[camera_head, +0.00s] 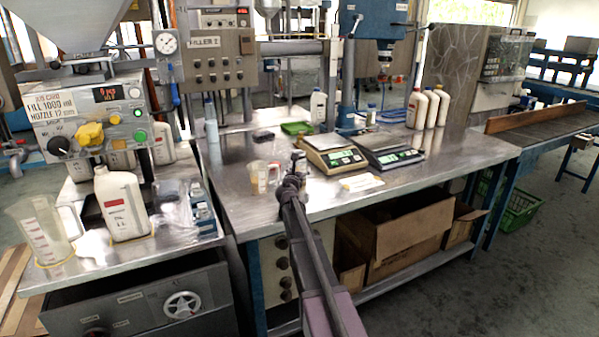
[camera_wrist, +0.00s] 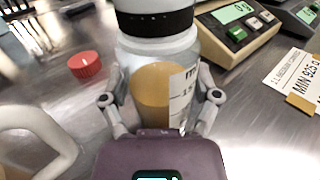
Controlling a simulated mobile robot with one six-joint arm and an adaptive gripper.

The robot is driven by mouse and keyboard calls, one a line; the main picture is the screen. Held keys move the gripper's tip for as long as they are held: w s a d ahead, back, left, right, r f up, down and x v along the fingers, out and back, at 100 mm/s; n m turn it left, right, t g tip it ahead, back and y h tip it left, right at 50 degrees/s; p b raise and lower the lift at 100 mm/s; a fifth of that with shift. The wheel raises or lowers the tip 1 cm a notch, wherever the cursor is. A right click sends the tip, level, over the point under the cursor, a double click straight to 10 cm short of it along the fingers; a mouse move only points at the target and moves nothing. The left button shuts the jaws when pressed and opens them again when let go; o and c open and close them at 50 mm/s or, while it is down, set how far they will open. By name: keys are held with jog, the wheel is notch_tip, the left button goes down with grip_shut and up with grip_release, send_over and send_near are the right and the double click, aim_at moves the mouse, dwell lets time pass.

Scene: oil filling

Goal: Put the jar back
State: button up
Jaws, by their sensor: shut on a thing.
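The jar is clear, holds amber liquid and has a printed white label; it fills the upper middle of the wrist view (camera_wrist: 150,92). A grey top with a black band is above its shoulder, cut off by the frame edge. My gripper (camera_wrist: 161,98) has one finger on each side of the jar and is shut on it. In the head view my gripper (camera_head: 292,184) is over the front of the steel bench (camera_head: 235,165), and the jar is mostly hidden behind it. I cannot tell whether the jar's base touches the bench.
A measuring jug (camera_head: 257,178) with amber liquid stands just left of the jar. A red cap (camera_wrist: 85,65) lies on the bench. Two scales (camera_head: 333,153) (camera_head: 388,149) and a label card (camera_head: 361,183) are to the right. White bottles (camera_head: 417,108) stand at the back right.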

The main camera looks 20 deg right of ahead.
jog(key=shift+f, duration=0.15)
jog(key=o, duration=1)
jog(key=shift+o, duration=0.2)
jog(key=shift+r, duration=0.25)
jog(key=v, duration=1.2)
jog(key=shift+f, duration=0.1)
